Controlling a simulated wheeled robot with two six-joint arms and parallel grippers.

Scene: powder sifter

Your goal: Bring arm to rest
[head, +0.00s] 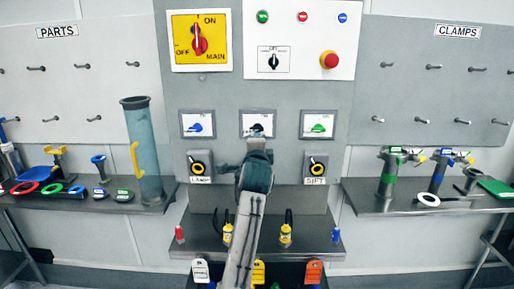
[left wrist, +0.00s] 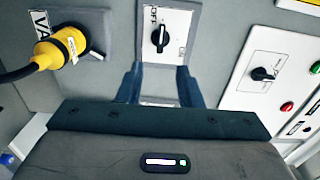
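In the head view one arm rises from the bottom centre, and its gripper (head: 257,135) is at the middle small switch panel (head: 246,118) of the grey cabinet. I take it as my left gripper, which matches the left wrist view. There its two dark fingers (left wrist: 159,76) stand apart with nothing between them. A black knob (left wrist: 160,37) on a white plate marked OFF is just beyond the fingertips. I cannot tell whether they touch the plate. My right gripper is not in view.
A yellow plug with a black cable (left wrist: 62,48) sits beside the plate in the left wrist view. An emergency button (head: 329,60) and the main switch (head: 201,40) are above. A tall blue tube (head: 143,150) stands left; clamps (head: 389,170) stand on the right shelf.

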